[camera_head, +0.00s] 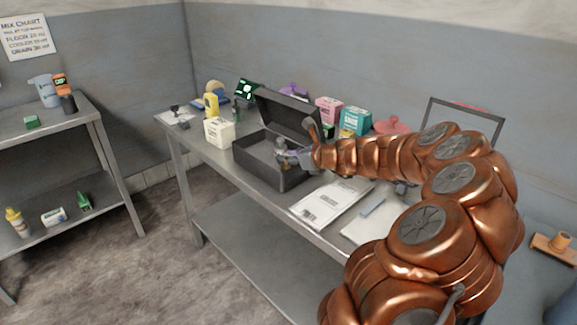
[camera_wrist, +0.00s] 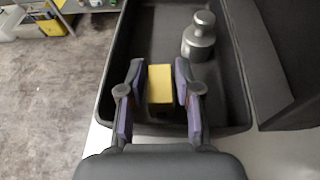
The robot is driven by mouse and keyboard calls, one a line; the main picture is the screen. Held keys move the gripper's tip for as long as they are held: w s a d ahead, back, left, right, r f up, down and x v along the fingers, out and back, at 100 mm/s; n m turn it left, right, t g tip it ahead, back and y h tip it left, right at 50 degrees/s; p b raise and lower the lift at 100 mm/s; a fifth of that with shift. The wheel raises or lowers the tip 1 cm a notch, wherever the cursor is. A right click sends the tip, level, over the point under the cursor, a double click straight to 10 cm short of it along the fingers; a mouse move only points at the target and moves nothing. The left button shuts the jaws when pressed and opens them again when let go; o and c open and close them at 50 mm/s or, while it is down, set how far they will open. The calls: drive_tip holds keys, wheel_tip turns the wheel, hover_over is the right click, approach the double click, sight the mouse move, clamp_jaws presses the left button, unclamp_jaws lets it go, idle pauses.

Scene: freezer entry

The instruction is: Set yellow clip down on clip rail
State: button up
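The yellow clip (camera_wrist: 160,84), a small yellow block with a dark lower part, shows in the wrist view inside the dark grey case (camera_wrist: 112,82). My gripper (camera_wrist: 160,72) has its two fingers either side of the clip, with a narrow gap seen at each side, so it looks open around it. In the head view my gripper (camera_head: 283,155) reaches into the open case (camera_head: 262,171) from the right, and the clip is too small to make out there. I cannot pick out the clip rail in either view.
A grey metal bottle (camera_wrist: 199,38) stands in the case close to my right finger. The case's raised lid (camera_head: 290,112) stands behind. A white box (camera_head: 219,131) is left of it, and papers (camera_head: 330,201) lie on the bench to its right. Teal and pink boxes stand behind.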

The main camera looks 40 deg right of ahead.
clamp_jaws()
drive_tip(key=shift+r, duration=0.15)
